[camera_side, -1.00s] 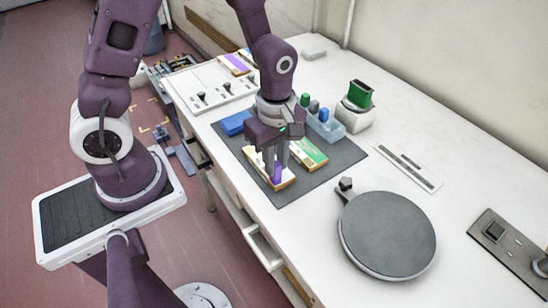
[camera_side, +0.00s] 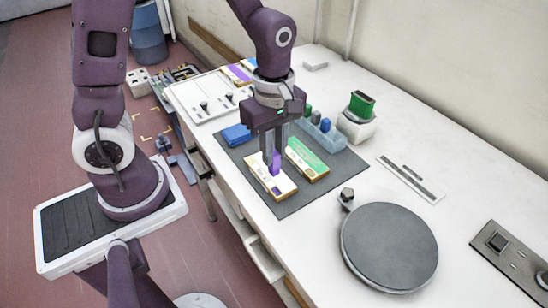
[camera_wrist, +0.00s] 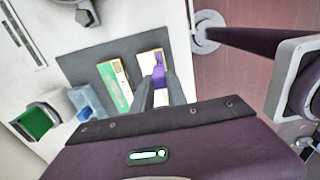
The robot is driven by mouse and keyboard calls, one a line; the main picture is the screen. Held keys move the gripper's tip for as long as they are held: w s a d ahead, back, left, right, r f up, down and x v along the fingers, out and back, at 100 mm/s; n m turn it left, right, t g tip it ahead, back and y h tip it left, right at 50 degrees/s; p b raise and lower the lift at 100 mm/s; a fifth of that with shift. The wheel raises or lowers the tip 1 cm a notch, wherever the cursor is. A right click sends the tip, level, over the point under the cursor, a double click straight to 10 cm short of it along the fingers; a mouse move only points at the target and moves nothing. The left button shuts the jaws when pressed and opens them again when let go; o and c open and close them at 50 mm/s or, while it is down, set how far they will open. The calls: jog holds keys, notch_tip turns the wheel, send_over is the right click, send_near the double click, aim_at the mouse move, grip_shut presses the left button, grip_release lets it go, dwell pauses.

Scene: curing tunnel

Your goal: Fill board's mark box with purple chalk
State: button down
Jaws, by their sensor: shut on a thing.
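A white board with a wooden edge (camera_side: 285,187) lies on the dark mat, and it also shows in the wrist view (camera_wrist: 148,62). My gripper (camera_side: 270,164) is shut on the purple chalk (camera_side: 275,165). It holds the chalk upright, tip down, over the middle of this board. The fingers hide part of the board, and no mark box can be made out.
A green-topped board (camera_side: 309,158) lies close on the right. Behind stand a blue block (camera_side: 237,135), a pale blue holder with chalks (camera_side: 327,136) and a white stand with a green top (camera_side: 357,126). A grey disc (camera_side: 389,247) is at front right. The mat's front is clear.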

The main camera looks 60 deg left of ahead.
jog(key=shift+r, duration=1.35)
